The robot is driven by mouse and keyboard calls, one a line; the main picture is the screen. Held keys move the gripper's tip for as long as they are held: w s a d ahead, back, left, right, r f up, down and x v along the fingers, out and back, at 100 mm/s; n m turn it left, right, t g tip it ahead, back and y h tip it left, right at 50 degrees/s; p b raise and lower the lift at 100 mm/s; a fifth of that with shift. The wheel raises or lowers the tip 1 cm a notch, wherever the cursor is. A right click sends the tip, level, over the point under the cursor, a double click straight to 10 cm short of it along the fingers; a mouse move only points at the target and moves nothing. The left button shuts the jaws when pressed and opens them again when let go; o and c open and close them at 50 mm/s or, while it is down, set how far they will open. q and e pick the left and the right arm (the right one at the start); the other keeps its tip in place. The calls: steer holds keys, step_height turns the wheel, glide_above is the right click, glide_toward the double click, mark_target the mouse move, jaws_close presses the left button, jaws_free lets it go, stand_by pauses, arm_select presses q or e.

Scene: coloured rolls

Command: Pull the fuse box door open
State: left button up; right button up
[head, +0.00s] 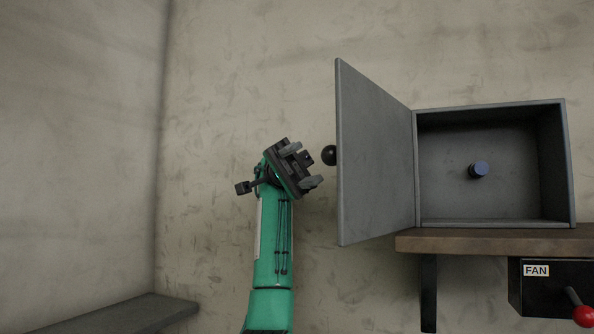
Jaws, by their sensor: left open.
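The grey fuse box (495,104) stands on a wooden shelf at the right. Its door (375,155) is swung wide open to the left, hinged on the box's left edge. A round black knob (329,155) sticks out from the door's outer face, near its free edge. Inside the box, a blue-grey cylinder (479,169) shows against the dark back wall. My left gripper (304,165) is open and empty, just left of the knob and apart from it. My right gripper is not in view.
The wooden shelf (480,241) rests on a dark bracket. Below it is a black box labelled FAN (537,271) with a red-knobbed lever (584,315). A grey ledge (120,316) is at the lower left. The wall space left of my arm is clear.

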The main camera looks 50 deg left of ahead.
arm_select(q)
steer(key=v, duration=0.3)
steer(key=shift+a, duration=0.15)
stand_by(0.6)
